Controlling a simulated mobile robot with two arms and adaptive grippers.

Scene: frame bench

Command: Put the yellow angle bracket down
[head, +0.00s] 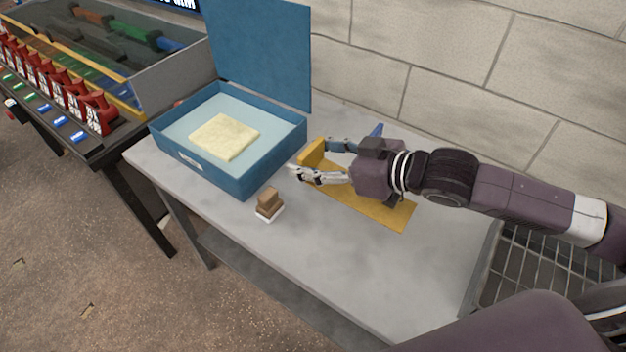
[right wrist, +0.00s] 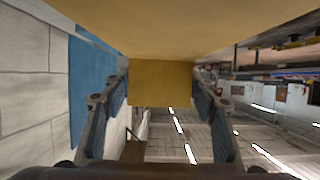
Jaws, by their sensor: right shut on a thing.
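The yellow angle bracket (head: 375,206) has a long flat leg that lies low over the grey bench, under my right gripper, and a short raised leg at its left end. My right gripper (head: 313,160) comes in from the right and is shut on the short leg. The right wrist view shows the bracket (right wrist: 160,84) between the two fingers, with its long leg spanning the top of the picture. I cannot tell whether the long leg touches the bench. My left gripper is not in view.
An open blue box (head: 232,178) with a yellow pad (head: 224,137) stands left on the bench (head: 300,262). A small brown block-like item (head: 269,204) stands in front of it. A blue item (head: 376,130) is partly hidden behind my gripper. The front bench is clear.

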